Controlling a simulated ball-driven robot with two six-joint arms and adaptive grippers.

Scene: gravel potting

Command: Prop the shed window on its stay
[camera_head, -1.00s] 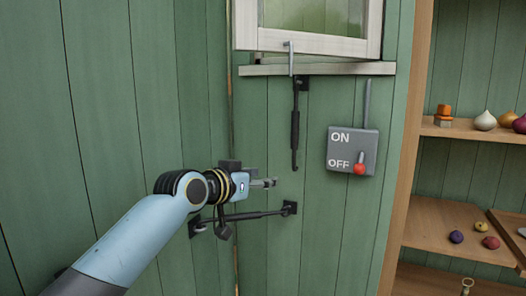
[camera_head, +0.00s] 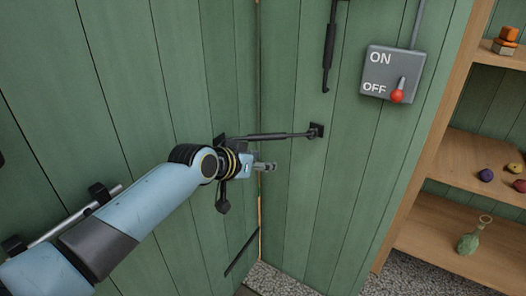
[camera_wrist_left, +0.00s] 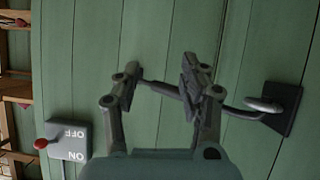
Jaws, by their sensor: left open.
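The shed window is out of view. A dark stay rod (camera_head: 329,50) hangs down the green wall, its upper end cut off by the top edge of the head view. My left gripper (camera_head: 265,166) is open and empty, low and left of the hanging rod, just below a second, roughly horizontal dark rod (camera_head: 275,136). In the left wrist view my open fingers (camera_wrist_left: 160,75) point at the wall. A dark bar (camera_wrist_left: 170,92) shows between them, with a hooked end by a ring on a wall plate (camera_wrist_left: 287,108); I cannot tell its depth. My right gripper is not in view.
A grey switch box (camera_head: 390,74) with a red-tipped lever at OFF is on the wall, right of the hanging rod. Wooden shelves (camera_head: 450,160) with small items stand at the right. A metal bar handle (camera_head: 75,215) is on the left boards, beside my arm.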

